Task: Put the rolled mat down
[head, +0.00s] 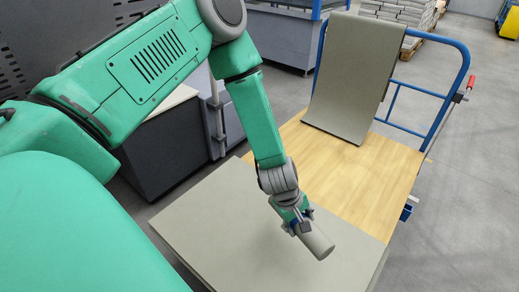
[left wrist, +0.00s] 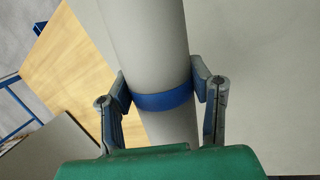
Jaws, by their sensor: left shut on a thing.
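The rolled mat (head: 318,242) is a grey-beige cylinder with a blue band around it. In the left wrist view the rolled mat (left wrist: 145,40) runs lengthwise between my fingers. My left gripper (head: 298,225) is shut on it; in the left wrist view the two fingers (left wrist: 163,90) press on both sides at the blue band (left wrist: 164,98). The roll is over a flat grey-beige sheet or stack (head: 240,225) on the cart. I cannot tell whether the roll touches that surface. My right gripper is not in view.
The cart has a wooden deck (head: 350,185) and a blue tubular handle frame (head: 462,75). A dark cabinet (head: 160,150) stands to the left. Wooden deck between the sheets is bare.

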